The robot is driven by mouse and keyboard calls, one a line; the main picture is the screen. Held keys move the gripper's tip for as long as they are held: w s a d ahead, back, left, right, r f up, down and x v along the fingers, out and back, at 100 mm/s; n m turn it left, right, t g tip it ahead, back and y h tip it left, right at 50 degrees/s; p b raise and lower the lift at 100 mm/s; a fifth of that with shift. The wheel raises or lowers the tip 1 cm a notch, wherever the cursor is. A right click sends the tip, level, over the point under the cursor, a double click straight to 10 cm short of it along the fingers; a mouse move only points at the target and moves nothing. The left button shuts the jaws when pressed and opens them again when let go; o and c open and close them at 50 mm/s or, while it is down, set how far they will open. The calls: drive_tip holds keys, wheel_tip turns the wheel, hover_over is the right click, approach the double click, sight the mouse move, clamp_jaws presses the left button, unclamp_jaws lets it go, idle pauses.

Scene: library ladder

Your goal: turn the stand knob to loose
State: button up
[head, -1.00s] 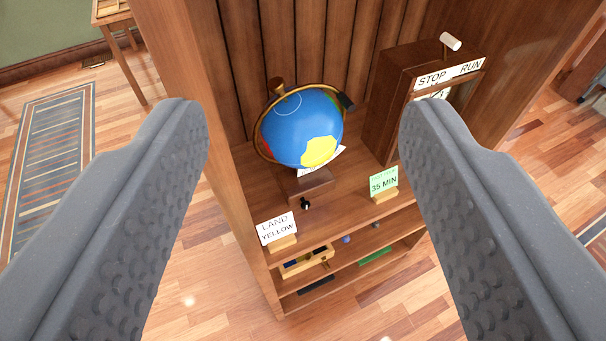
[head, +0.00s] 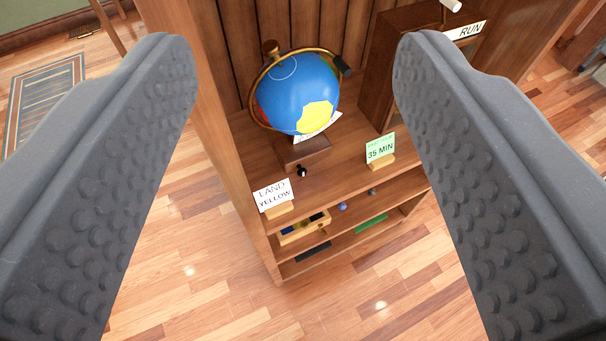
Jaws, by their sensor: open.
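A globe (head: 302,92) with blue sea and a yellow patch sits in a brass-coloured ring on a brown wooden stand (head: 306,152), on the upper shelf. A small black knob with a pale mark (head: 301,171) is at the front of the stand; the setting it is at is too small to tell. A brown knob (head: 270,48) tops the ring, and a black piece (head: 345,64) sits at its right. My gripper (head: 300,50) is open and empty. Its two grey fingers frame the globe from nearer the camera, apart from the stand.
A "LAND YELLOW" card (head: 273,196) stands left on the shelf, and a green "35 MIN" card (head: 380,149) right. A wooden case (head: 388,65) with a "RUN" label is partly hidden behind my right finger. Lower shelves hold a small tray (head: 303,233). The cabinet's left side panel (head: 205,110) rises beside the globe.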

drive_tip(key=w+d+f+h, duration=0.1)
drive_tip(key=w+d+f, duration=0.1)
drive_tip(key=w, duration=0.3)
drive_tip(key=w+d+f+h, duration=0.1)
drive_tip(key=w+d+f, duration=0.1)
drive_tip(key=w+f, duration=0.2)
drive_tip(key=w+d+f+t+h+b, duration=0.1)
drive_tip(key=w+d+f, duration=0.2)
drive_tip(key=w, duration=0.2)
drive_tip(key=shift+w+f+h, duration=0.15)
drive_tip(key=shift+w+h, duration=0.25)
drive_tip(key=w+d+f+n+y, duration=0.1)
drive_tip(key=w+d+f+n, duration=0.1)
drive_tip(key=w+f, duration=0.8)
drive_tip(key=n+g+y+b, duration=0.2)
drive_tip(key=n+g+y, duration=0.15)
drive_tip(key=y, duration=0.45)
approach(303, 174)
drive_tip(key=shift+m+g, duration=0.25)
drive_tip(key=shift+g, duration=0.1)
drive_tip(key=x, duration=0.8)
drive_tip(key=shift+w+d+r, duration=0.15)
drive_tip(key=shift+w+r, duration=0.05)
drive_tip(key=shift+b, duration=0.3)
drive_tip(key=c, duration=1)
